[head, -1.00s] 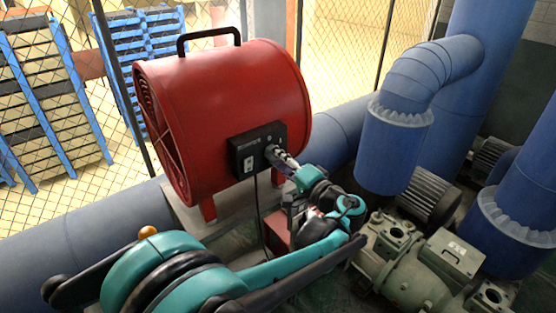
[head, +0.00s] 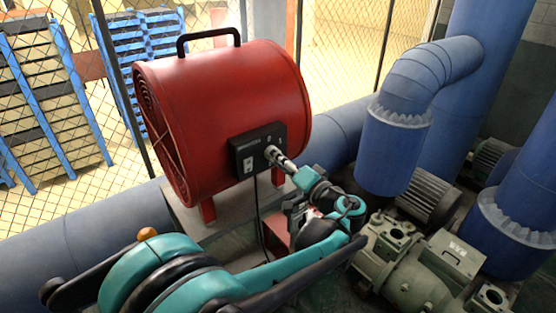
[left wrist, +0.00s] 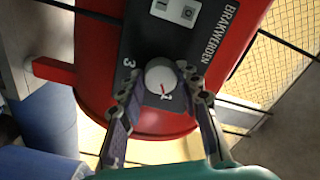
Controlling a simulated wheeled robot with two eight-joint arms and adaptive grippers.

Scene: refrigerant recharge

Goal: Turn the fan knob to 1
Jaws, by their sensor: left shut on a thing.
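The red drum-shaped fan (head: 220,100) has a black control panel (head: 245,158) on its side. My left gripper (head: 274,157) reaches the panel from the lower right and is shut on the knob. In the left wrist view, the round light-grey knob (left wrist: 161,78) sits between the two fingertips of my left gripper (left wrist: 160,88). A red mark on the knob points toward the lower right of that picture. A "3" is printed left of the knob; other numbers are hidden or hard to read. My right gripper is not in view.
A light rocker switch (left wrist: 173,12) sits on the panel above the knob. A black cable (head: 257,205) hangs below the panel. Blue pipes (head: 395,145) and a grey-green pump (head: 425,270) stand to the right. A wire fence (head: 340,50) stands behind.

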